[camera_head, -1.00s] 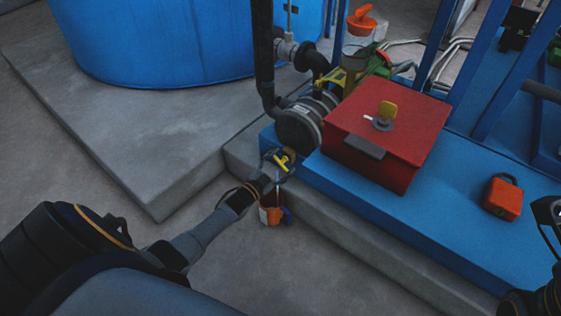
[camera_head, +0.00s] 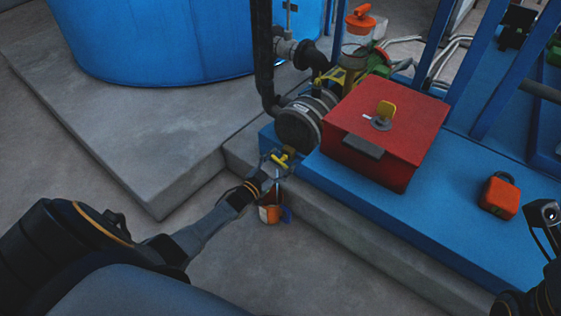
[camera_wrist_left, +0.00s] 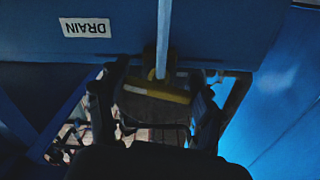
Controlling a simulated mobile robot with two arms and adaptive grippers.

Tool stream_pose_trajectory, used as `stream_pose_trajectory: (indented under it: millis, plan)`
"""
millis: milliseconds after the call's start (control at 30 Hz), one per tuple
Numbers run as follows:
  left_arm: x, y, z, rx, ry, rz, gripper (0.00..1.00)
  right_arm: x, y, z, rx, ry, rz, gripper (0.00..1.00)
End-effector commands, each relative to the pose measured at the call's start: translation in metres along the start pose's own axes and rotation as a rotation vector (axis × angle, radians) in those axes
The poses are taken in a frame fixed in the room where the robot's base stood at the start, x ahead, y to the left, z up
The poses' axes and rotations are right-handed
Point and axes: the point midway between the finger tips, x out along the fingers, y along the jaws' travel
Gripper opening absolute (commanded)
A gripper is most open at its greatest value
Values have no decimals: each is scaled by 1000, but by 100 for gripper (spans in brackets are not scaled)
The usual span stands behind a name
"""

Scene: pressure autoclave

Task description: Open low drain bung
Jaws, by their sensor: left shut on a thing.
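The yellow T-shaped handle of the drain bung (camera_head: 281,158) is low on the skid's side, below the round pump. My left gripper (camera_head: 274,163) is shut on it. In the left wrist view the yellow handle (camera_wrist_left: 155,92) lies between the two dark fingers (camera_wrist_left: 153,98). A pale narrow streak runs from the handle to the top edge there; I cannot tell whether it is liquid or a rod. A DRAIN label (camera_wrist_left: 85,28) shows upside down on the blue face. My right gripper (camera_head: 546,214) is partly cut off at the right edge.
A small orange case (camera_head: 499,196) sits farther right. The pump (camera_head: 302,122) is just above the bung. The concrete floor left of the container is clear.

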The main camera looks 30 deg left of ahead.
Motion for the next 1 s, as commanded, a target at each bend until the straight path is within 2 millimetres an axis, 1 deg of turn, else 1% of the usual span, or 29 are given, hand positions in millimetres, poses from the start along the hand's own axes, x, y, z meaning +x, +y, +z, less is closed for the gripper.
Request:
stream_pose_trajectory:
  millis: [133, 167, 200, 267, 300, 600, 733, 867, 1000]
  plan:
    - [1, -1, -1, 1, 1, -2, 35, 0, 0, 0, 0, 0, 0, 42]
    - [1, -1, -1, 1, 1, -2, 69, 0, 0, 0, 0, 0, 0, 42]
    - [1, -1, -1, 1, 1, -2, 77, 0, 0, 0, 0, 0, 0, 42]
    - [1, -1, -1, 1, 0, -2, 89, 0, 0, 0, 0, 0, 0, 42]
    - [1, -1, -1, 2, 0, -1, 91, 0, 0, 0, 0, 0, 0, 42]
    - [0, 0, 0, 2, 0, 0, 91, 2, 0, -2, -1, 10, 0, 42]
    - [-6, 0, 0, 2, 0, 0, 91, 2, 0, -2, -1, 10, 0, 42]
    - [-24, 0, 1, 2, -2, 1, 91, 2, 0, -1, -1, 8, 0, 42]
    - [-52, 1, 2, 2, -3, 2, 91, 1, 0, -1, -1, 7, -1, 42]
